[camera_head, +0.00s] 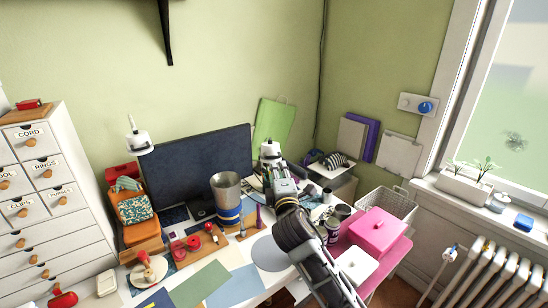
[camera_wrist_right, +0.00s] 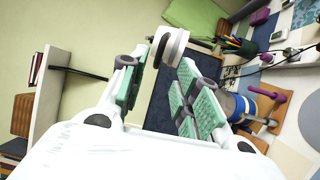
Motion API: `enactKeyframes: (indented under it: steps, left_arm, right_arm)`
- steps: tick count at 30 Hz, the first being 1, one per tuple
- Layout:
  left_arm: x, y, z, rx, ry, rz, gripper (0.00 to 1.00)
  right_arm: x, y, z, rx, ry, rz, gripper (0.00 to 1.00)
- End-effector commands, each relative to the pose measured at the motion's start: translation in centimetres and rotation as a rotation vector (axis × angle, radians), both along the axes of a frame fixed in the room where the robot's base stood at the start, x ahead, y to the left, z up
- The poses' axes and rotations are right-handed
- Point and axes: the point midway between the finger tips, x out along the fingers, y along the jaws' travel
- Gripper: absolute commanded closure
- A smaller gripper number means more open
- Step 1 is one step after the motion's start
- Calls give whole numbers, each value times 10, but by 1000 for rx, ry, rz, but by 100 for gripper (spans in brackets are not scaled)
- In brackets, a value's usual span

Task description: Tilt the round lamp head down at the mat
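A round white lamp head (camera_head: 270,149) stands in front of the monitor's right edge in the head view. In the wrist view the round white head (camera_wrist_right: 172,44) lies just beyond the gap between my fingertips, and I cannot tell whether they touch it. My right gripper (camera_head: 272,165) reaches up to it; its green-padded fingers (camera_wrist_right: 163,68) are apart with a clear gap. A blue-grey flat sheet (camera_head: 237,287) and a pale round disc (camera_head: 270,253) lie on the desk; I cannot tell which is the mat. My left gripper is not in view.
A similar white lamp-like piece (camera_head: 138,143) hangs left of the dark monitor (camera_head: 200,165). A metal cup (camera_head: 226,187), red items and a wooden stand crowd the desk. A pink box (camera_head: 374,232) is at right. Drawers (camera_head: 45,190) stand at left.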

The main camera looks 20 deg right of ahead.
Motion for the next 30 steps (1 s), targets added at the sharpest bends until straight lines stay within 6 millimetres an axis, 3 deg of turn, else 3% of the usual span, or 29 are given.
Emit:
enactKeyframes:
  steps: [30]
  left_arm:
    - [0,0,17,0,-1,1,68]
  right_arm:
    - [92,-15,5,0,-1,-1,68]
